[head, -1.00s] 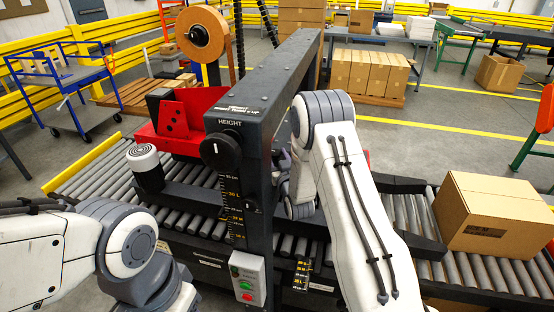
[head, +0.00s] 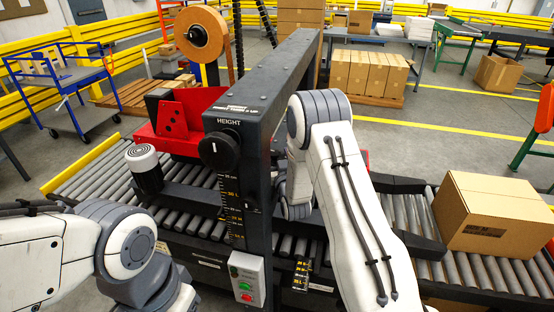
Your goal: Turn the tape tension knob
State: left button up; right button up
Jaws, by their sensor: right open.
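The tape roll (head: 204,36) stands upright at the back of the dark machine, with a small dark hub (head: 195,34) at its centre. I cannot make out a separate knob labelled for tape tension. A black round dial (head: 220,149) marked HEIGHT is on the front of the machine's post (head: 258,185). My right arm reaches in behind the post. My right gripper (head: 281,172) is open there, with its fingers mostly hidden by the post and my wrist. My left arm is at the lower left, its gripper out of view.
A button box (head: 247,279) with green and red buttons is low on the post. A white-topped cylinder (head: 143,160) and a red plate (head: 178,117) are left of the post. A carton (head: 493,216) sits on the rollers at the right.

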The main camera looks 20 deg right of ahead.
jog(key=s+a+b, duration=0.1)
jog(key=s+b, duration=0.2)
jog(key=s, duration=0.7)
jog(key=shift+s, duration=0.15)
